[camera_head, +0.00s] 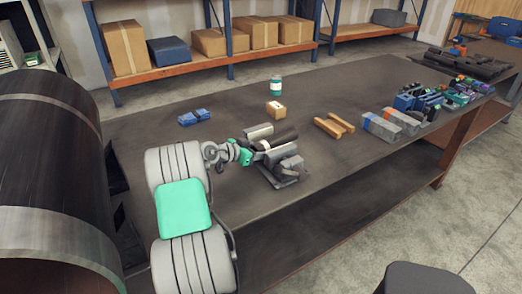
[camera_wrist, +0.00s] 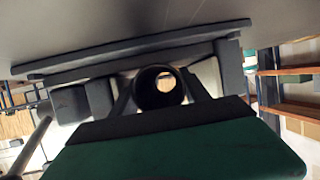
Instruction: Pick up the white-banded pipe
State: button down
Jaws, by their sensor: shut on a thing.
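The white-banded pipe (camera_head: 284,139) is a dark tube with a pale band near its left end, lying among light grey pipes above a grey rack (camera_head: 286,182) on the workbench. My gripper (camera_head: 257,156) is at the left end of this group. In the wrist view, a dark hollow pipe end (camera_wrist: 140,92) sits between my two fingers, and the gripper is shut on it. My gripper hides part of the pipes in the head view, so the contact itself and any gap under the pipe do not show clearly.
A light grey pipe (camera_head: 257,131) lies just behind. A small cardboard box (camera_head: 275,110), a bottle (camera_head: 276,85), blue blocks (camera_head: 194,117) and wooden bars (camera_head: 334,126) stand around. Grey blocks (camera_head: 392,123) are farther right. The bench's front middle is clear.

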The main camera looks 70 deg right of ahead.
jog(key=shift+c, duration=2.4)
grip_release()
jog(key=shift+f, duration=0.1)
jog(key=shift+s, duration=0.1)
jog(key=b+v, duration=0.1)
jog(key=v, duration=0.7)
jog(key=shift+d, duration=0.15)
